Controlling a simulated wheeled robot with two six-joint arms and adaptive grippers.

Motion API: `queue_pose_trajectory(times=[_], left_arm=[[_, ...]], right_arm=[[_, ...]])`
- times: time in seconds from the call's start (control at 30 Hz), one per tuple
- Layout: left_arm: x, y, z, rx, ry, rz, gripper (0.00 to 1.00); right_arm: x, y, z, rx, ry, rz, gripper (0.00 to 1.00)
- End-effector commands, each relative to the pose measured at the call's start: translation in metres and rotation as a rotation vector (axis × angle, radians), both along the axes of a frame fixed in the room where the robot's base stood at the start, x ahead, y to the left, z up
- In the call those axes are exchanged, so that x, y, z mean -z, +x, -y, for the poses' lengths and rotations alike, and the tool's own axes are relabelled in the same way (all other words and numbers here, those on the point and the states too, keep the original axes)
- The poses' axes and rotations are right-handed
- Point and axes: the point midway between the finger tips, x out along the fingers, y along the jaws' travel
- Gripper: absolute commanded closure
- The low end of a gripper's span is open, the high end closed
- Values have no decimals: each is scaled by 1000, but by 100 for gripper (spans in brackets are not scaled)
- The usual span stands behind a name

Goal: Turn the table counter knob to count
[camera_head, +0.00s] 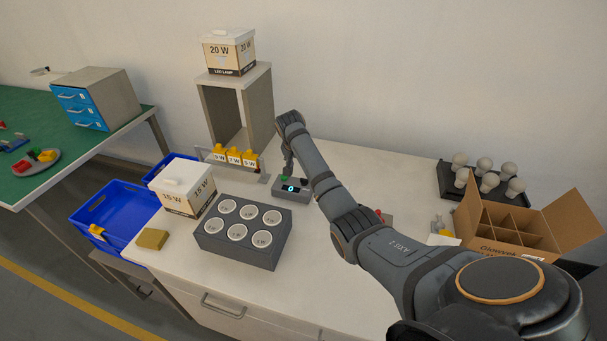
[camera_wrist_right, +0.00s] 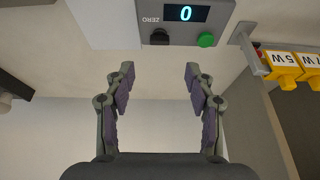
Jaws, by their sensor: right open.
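The table counter (camera_head: 292,190) is a small grey box on the white table, with a lit display. It also shows at the top of the right wrist view (camera_wrist_right: 222,30), where the display (camera_wrist_right: 186,13) reads 0. A small black knob (camera_wrist_right: 159,37) sits beside the upside-down word ZERO, and a green round part (camera_wrist_right: 206,40) sits to its right. My right gripper (camera_wrist_right: 158,72) is open and empty, its fingers apart from the counter, with the knob roughly in line with the gap between them. In the head view my right arm reaches down behind the counter. My left gripper is out of view.
A grey block with several round sockets (camera_head: 210,247) and a 15 W box (camera_head: 172,207) stand left of the counter. Yellow watt tags (camera_head: 234,157) hang on a rail nearby. Bulbs on a black tray (camera_head: 447,181) and an open carton (camera_head: 560,212) are at right.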

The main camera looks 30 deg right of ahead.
Motion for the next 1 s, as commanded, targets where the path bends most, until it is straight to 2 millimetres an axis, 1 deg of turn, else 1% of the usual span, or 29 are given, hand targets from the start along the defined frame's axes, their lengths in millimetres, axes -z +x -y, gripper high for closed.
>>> queue_pose_trajectory(times=[0.03,0.1,0.23,0.37,0.43,0.5,0.57,0.63,0.93,1.0], left_arm=[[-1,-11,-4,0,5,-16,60],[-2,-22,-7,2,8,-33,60],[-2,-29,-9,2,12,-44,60],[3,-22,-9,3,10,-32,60],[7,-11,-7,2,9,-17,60],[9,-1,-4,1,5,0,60],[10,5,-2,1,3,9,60],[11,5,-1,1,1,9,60],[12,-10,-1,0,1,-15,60],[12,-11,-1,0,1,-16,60]], right_arm=[[5,1,2,1,0,-3,45],[16,3,5,1,0,-4,45],[44,11,14,2,1,-4,45],[68,17,21,2,1,-3,45],[78,20,24,1,1,-2,45],[85,22,26,1,0,-1,45],[89,23,28,1,0,-1,45],[91,24,29,0,0,0,45],[92,25,29,0,-1,1,45],[92,25,29,0,-1,1,55]])
